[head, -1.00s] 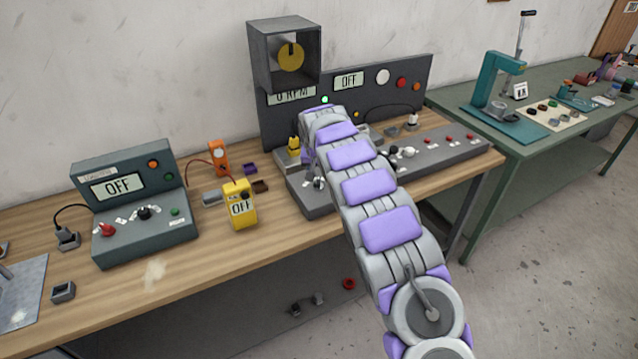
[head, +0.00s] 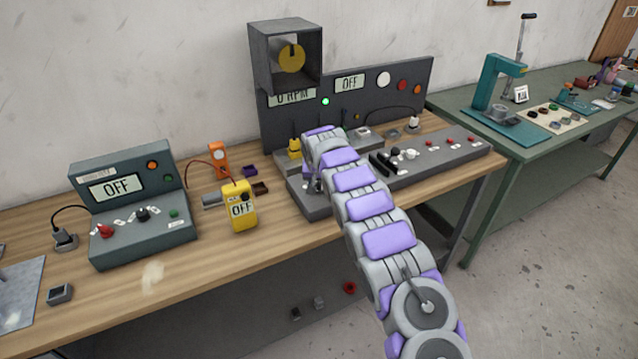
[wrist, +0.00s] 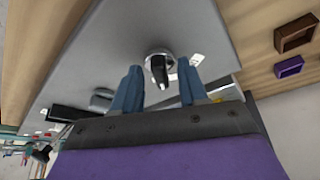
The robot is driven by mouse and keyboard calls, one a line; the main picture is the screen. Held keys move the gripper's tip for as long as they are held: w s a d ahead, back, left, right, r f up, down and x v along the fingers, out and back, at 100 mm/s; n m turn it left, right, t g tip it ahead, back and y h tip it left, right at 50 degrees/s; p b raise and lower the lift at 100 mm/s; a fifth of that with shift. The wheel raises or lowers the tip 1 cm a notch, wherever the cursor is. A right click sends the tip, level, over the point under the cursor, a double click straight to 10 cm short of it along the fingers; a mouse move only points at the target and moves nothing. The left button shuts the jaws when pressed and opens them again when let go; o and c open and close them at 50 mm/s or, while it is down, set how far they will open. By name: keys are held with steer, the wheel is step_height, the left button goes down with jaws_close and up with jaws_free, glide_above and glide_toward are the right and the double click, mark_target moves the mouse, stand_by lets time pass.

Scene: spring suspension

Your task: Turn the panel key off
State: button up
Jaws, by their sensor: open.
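In the wrist view, a dark key-like knob (wrist: 159,70) on a round silver base stands out from the grey control panel (wrist: 110,50). White labels lie beside it. My gripper (wrist: 160,80) is open, with its two blue fingers on either side of the knob's outer end in the picture. A gap shows on both sides, and neither finger visibly touches it. In the head view, the grey panel (head: 450,145) lies on the wooden bench, and my arm reaches down over its left part. My arm mostly hides the gripper there. The upright board's displays read "0 RPM" and OFF.
A yellow meter (head: 240,205) and an orange device (head: 219,160) stand left of the panel. A green-grey control box (head: 145,215) reading OFF is further left. Black bars (head: 384,163) sit right of my arm. A grey housing (head: 285,60) juts above the board.

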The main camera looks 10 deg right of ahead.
jaws_close()
steer(key=shift+r+n+p, duration=0.1)
steer(key=shift+n+p, duration=0.2)
steer(key=shift+p, duration=0.2)
steer(key=p, duration=0.1)
steer(key=n+y+p, duration=0.1)
steer(key=p, duration=0.1)
steer(key=shift+s+d+n, duration=0.1)
steer(key=shift+d+n, duration=0.1)
steer(key=shift+n, duration=0.1)
steer(key=n+y+p, duration=0.1)
steer(key=n+p, duration=0.1)
steer(key=p, duration=0.1)
steer(key=shift+d+r+n, duration=0.1)
steer(key=shift+d+n, duration=0.05)
steer(key=shift+n, duration=0.15)
steer(key=n, duration=0.1)
steer(key=n+y+p, duration=0.1)
steer(key=n, duration=0.1)
steer(key=n+p, duration=0.1)
steer(key=shift+w+d+f+g+y, duration=0.15)
steer(key=shift+w+f+g+y, duration=0.05)
steer(key=shift+f+g+y, duration=0.1)
steer(key=shift+d+r+n, duration=0.1)
steer(key=shift+n, duration=0.8)
steer(key=shift+w+d+n+g+y+p, duration=0.15)
steer(key=shift+n+g+y+p, duration=0.25)
steer(key=shift+n, duration=0.4)
